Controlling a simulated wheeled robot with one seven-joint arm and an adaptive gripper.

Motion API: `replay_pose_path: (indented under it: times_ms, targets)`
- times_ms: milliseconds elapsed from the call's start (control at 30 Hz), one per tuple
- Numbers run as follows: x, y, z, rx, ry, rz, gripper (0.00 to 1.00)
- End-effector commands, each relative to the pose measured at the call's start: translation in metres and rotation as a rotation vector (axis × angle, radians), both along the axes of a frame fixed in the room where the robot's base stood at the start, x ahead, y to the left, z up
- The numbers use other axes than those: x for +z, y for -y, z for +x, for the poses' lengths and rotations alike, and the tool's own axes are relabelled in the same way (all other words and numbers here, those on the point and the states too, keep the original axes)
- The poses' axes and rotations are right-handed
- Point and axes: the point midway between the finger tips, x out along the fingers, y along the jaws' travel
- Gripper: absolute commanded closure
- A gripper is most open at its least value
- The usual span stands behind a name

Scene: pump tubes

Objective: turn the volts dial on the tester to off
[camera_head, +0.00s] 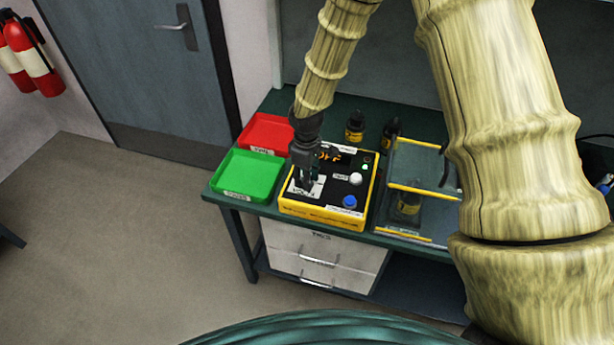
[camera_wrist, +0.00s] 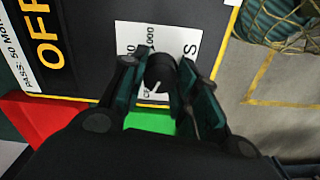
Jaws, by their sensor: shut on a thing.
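The tester (camera_head: 325,211) is a yellow box with a black top, standing on the green bench. Its display (camera_head: 327,155) reads OFF in orange; the same display (camera_wrist: 42,35) shows in the wrist view. The volts dial (camera_wrist: 160,72) is a black knob with a white pointer line, on a white label. The pointer slants toward the lower left of the wrist view, toward a partly hidden mark. My gripper (camera_wrist: 165,85) points down over the tester's left part, its fingers closed around the dial. In the head view my gripper (camera_head: 304,180) hides most of the dial.
A white button (camera_head: 355,179) and a blue button (camera_head: 349,202) sit right of the dial. A red tray (camera_head: 265,133) and a green tray (camera_head: 248,176) lie left of the tester. Dark bottles (camera_head: 355,126) stand behind it. A yellow-edged rack (camera_head: 425,188) stands to its right.

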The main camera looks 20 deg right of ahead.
Motion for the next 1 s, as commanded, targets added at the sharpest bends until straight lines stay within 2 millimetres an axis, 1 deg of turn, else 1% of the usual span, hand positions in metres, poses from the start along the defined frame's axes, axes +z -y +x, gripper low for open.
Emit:
replay_pose_path:
  times_ms: [400,433,533,867,1000]
  targets:
    - [0.0008,0.0001,0.0013,0.005,0.003,0.000,0.93]
    - [0.0008,0.0001,0.0013,0.005,0.003,0.000,0.66]
    - [0.0007,0.0001,0.0011,0.005,0.001,0.000,0.48]
    - [0.0010,-0.0001,0.0004,0.005,0.001,0.000,0.47]
    - [0.0085,0.0000,0.0006,0.005,0.001,0.000,0.47]
